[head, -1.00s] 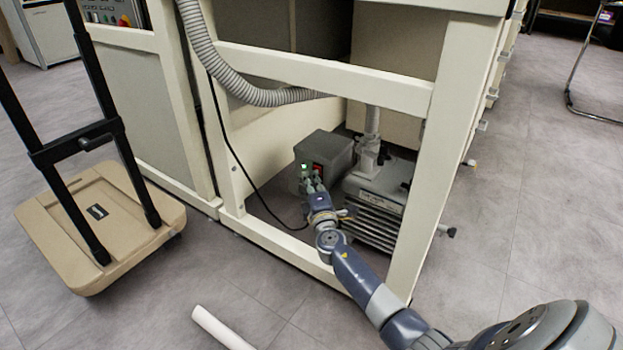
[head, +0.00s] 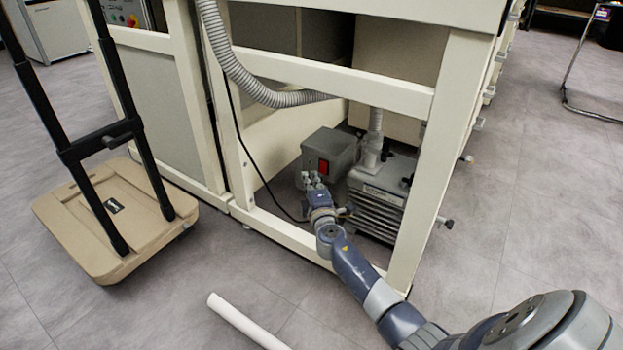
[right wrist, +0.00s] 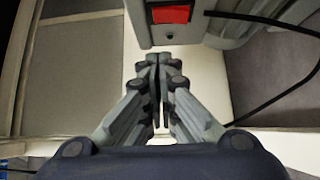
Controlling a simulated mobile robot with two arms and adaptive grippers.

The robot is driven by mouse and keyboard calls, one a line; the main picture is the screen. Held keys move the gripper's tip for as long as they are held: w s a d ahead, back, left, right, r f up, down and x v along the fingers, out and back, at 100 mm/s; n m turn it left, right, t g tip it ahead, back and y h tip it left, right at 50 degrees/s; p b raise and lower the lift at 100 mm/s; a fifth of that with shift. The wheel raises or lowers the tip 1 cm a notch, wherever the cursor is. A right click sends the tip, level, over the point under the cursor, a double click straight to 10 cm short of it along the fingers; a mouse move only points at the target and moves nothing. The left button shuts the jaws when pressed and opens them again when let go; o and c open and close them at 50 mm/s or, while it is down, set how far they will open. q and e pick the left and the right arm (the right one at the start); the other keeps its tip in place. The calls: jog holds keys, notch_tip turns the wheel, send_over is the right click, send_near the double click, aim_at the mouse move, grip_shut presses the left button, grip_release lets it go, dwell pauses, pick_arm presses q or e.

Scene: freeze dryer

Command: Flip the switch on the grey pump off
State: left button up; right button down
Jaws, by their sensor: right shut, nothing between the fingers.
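The grey pump (head: 375,200) stands on the floor inside the cream frame, with a grey box (head: 343,148) at its left. A red switch (head: 323,167) is on the front of the box, and no green light shows beside it. The switch also shows at the top of the right wrist view (right wrist: 170,14). My right gripper (head: 312,178) is shut and empty, just below and left of the switch in the head view. In the right wrist view its fingertips (right wrist: 158,60) are together below the box face; I cannot tell whether they touch it. My left gripper is out of view.
The cream frame's upper bar (head: 330,80) and right post (head: 435,170) surround the opening that my right arm reaches through. A black cable (head: 262,195) and a ribbed hose (head: 235,65) hang nearby. A beige trolley (head: 110,225) stands left; a white tube (head: 240,322) lies in front.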

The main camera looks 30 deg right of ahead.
jog(key=p+v, duration=0.3)
jog(key=v, duration=0.6)
jog(key=shift+d+r, duration=0.2)
jog(key=shift+r, duration=0.1)
